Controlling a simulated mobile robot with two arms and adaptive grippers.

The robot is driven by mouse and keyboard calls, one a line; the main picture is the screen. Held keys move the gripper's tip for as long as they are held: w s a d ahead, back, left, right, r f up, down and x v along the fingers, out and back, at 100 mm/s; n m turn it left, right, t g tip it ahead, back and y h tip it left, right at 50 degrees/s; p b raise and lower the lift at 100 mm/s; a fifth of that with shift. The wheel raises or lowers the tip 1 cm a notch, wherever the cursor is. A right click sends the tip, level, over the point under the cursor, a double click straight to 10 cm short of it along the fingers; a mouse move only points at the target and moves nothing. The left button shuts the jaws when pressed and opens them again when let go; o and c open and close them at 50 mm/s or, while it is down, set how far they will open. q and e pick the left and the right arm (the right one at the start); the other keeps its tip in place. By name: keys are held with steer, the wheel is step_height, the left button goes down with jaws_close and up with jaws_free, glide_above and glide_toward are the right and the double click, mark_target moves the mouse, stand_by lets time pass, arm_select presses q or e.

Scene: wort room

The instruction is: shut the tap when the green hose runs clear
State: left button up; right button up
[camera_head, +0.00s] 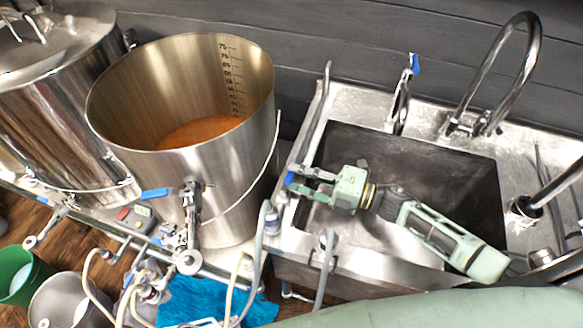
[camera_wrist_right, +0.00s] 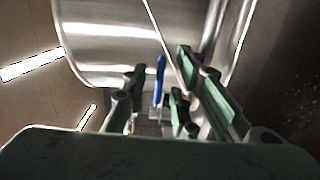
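My right gripper (camera_head: 300,182) reaches leftward over the sink, its fingers apart and empty. A small blue lever (camera_head: 290,178) shows right at its fingertips, at the sink's left edge. In the right wrist view a blue lever (camera_wrist_right: 160,78) stands upright between the open fingers (camera_wrist_right: 155,105); I cannot tell whether they touch it. Another tap with a blue lever (camera_head: 415,64) stands behind the sink. The open steel pot's valve (camera_head: 192,205) has a blue lever (camera_head: 155,194). Beige (camera_head: 90,285) and grey (camera_head: 262,240) hoses show; I make out no green hose. My left gripper is out of view.
The open pot (camera_head: 235,160) holds orange-brown liquid (camera_head: 200,131). A lidded pot (camera_head: 60,130) stands left of it. The steel sink (camera_head: 470,185) lies under my right arm, with a curved faucet (camera_head: 475,80) behind. A green bucket (camera_head: 14,280) and a steel bucket (camera_head: 62,305) stand lower left.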

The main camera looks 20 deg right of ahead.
steer(key=shift+x, duration=1.15)
jaws_close()
